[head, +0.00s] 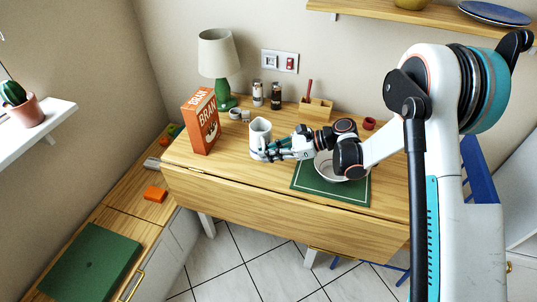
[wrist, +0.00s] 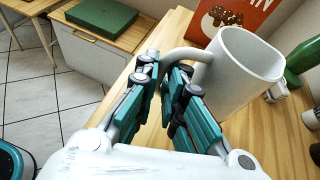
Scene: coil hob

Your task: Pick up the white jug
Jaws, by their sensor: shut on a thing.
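The white jug (head: 259,127) stands upright at the wooden table's middle, right of the red cereal box. In the wrist view the jug (wrist: 236,78) is at the upper right, with its handle reaching left between my fingers. My gripper (head: 268,149) comes at the jug from the right in the head view. In the wrist view my gripper (wrist: 164,72) has its teal fingers on both sides of the handle, shut on it. I cannot tell whether the jug's base touches the table.
The cereal box (head: 201,121) and green lamp (head: 224,91) stand behind left. A white bowl (head: 325,166) sits on a green mat (head: 318,192) under my arm. Two shakers (head: 276,96) and a wooden holder (head: 315,107) line the back. The table front is clear.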

